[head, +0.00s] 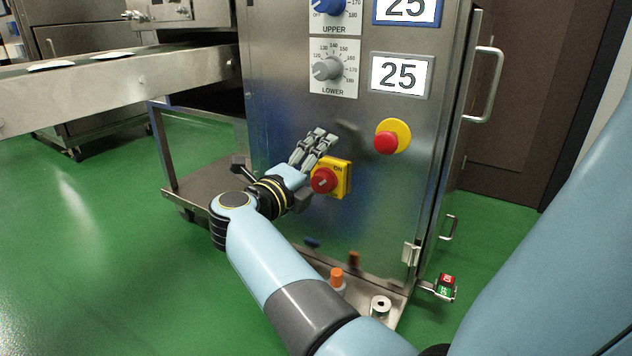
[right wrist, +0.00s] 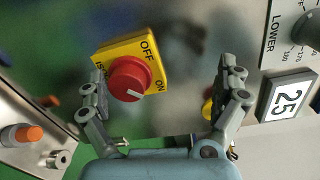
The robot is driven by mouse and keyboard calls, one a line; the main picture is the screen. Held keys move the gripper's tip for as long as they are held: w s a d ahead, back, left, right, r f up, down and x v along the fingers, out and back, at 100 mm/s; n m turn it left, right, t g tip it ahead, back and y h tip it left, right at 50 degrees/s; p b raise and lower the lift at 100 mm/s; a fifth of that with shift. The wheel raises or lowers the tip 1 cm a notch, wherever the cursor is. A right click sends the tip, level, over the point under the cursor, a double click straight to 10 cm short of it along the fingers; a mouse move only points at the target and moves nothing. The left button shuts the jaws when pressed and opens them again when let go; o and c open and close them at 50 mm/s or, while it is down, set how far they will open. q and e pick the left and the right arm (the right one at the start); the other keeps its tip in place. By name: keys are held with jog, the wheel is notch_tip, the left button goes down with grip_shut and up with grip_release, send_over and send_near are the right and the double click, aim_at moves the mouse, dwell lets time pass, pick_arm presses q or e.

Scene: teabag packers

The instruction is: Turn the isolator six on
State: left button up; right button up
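The isolator (head: 343,165) is a yellow plate with a red rotary knob (head: 322,181) on the steel cabinet front. Its ON label shows at the upper right. In the right wrist view the plate (right wrist: 148,65) reads OFF and ON, and the red knob (right wrist: 128,80) bears a white mark. I cannot tell surely which label the mark points to. My right gripper (head: 314,141) is open, its fingers wide apart and empty. It is at the upper left of the knob in the head view. In the wrist view the knob lies beside one finger (right wrist: 162,85). My left gripper is out of view.
A red push button on a yellow base (head: 388,138) sits right of the isolator. Above are the LOWER dial (head: 328,68) and a "25" display (head: 400,75). An orange-topped item (head: 337,277) stands on the low ledge. A conveyor (head: 120,85) extends left.

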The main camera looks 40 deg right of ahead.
jog(key=shift+m+h, duration=0.3)
jog(key=shift+h, duration=0.1)
notch_tip(320, 180, up, 7)
jog(key=shift+d+f, duration=0.1)
jog(key=shift+f, duration=0.1)
jog(key=shift+c, duration=1.4)
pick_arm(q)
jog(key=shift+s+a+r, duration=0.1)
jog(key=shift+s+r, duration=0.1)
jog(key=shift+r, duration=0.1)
pick_arm(e)
jog(key=shift+f, duration=0.25)
jog(key=shift+f, duration=0.1)
